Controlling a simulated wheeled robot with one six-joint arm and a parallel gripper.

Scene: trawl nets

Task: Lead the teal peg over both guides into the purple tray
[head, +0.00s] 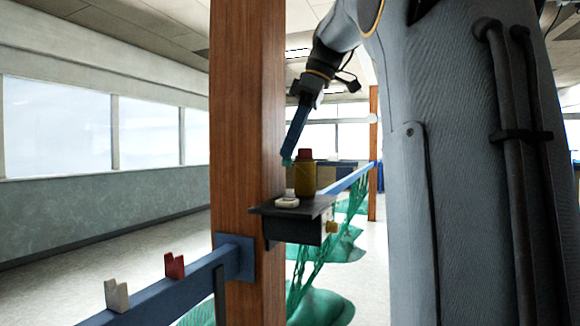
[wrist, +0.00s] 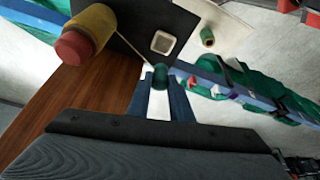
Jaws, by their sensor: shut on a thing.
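My gripper (head: 292,152) is shut on the teal peg (wrist: 160,77), held in the air beside the wooden post. In the wrist view, the peg's rounded end shows between the blue fingers. A thin cord appears to run from the yellow spool (wrist: 92,28) toward the peg. The spool, with a red end, also stands upright on the dark shelf in the head view (head: 304,180). Two notched pieces, one white (head: 117,295) and one red (head: 174,266), stand on the blue rail at lower left and look like the guides. I cannot make out a purple tray.
The wooden post (head: 246,120) stands between my gripper and the notched pieces in the head view. A white ring (head: 287,202) lies on the dark shelf (head: 322,207) beside the spool. Green netting (head: 325,250) hangs below the blue rail (head: 352,178). Open floor lies left of the post.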

